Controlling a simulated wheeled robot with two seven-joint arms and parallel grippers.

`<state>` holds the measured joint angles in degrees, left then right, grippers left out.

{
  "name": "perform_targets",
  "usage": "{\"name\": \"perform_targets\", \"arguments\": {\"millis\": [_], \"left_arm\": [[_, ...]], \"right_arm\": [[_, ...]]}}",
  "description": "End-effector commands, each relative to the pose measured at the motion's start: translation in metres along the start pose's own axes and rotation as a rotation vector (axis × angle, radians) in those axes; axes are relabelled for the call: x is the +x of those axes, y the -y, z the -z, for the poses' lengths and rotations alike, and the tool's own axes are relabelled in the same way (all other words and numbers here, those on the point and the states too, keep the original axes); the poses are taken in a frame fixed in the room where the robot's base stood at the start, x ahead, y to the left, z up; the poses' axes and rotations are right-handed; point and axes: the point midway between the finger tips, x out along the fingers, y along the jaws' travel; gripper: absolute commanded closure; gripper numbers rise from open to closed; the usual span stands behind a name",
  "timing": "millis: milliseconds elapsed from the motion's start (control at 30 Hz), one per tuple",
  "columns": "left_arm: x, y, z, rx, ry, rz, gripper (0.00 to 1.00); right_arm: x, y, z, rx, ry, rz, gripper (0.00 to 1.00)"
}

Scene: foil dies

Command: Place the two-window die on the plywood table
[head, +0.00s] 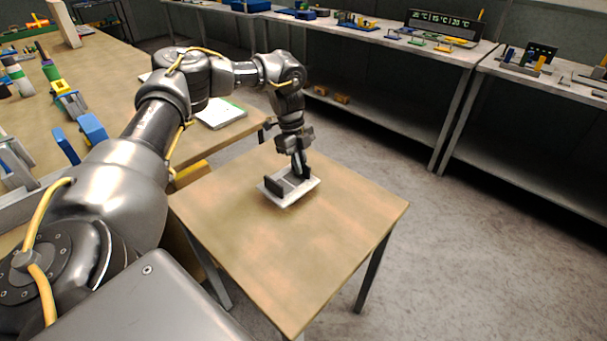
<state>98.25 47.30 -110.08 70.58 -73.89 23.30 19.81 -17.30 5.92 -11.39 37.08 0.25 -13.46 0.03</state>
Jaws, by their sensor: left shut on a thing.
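The two-window die (290,199) is a small light-grey plate with dark raised parts on top. It is over the back part of the small plywood table (300,254) and looks level. It is at or very close to the tabletop; I cannot tell whether it touches. My left gripper (301,169) reaches down from above and is shut on the die near its right rear side. The fingers partly cover the die, and its windows are not clear to me. My right gripper is not in view.
A long wooden bench (110,72) with bottles, blue parts and clamps stands at the left, a white booklet (221,114) near its corner. Grey shelving benches (400,47) with small tools run along the back. The plywood table's front and right are bare.

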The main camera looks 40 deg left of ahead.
Motion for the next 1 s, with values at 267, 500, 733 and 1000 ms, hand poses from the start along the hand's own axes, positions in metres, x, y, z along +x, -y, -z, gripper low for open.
{"name": "perform_targets", "arguments": {"millis": [267,500,733,1000], "left_arm": [[0.012,0.005,0.005,0.002,0.000,-0.002,1.00],[0.040,0.006,-0.002,-0.001,0.000,-0.001,1.00],[0.042,0.006,-0.003,0.000,-0.001,0.001,1.00],[0.044,0.006,-0.003,0.000,0.000,0.000,0.70]], "right_arm": [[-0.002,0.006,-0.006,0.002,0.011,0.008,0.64],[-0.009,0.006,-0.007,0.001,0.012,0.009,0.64],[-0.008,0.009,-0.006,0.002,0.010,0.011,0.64],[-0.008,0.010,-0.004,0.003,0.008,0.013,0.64]]}}
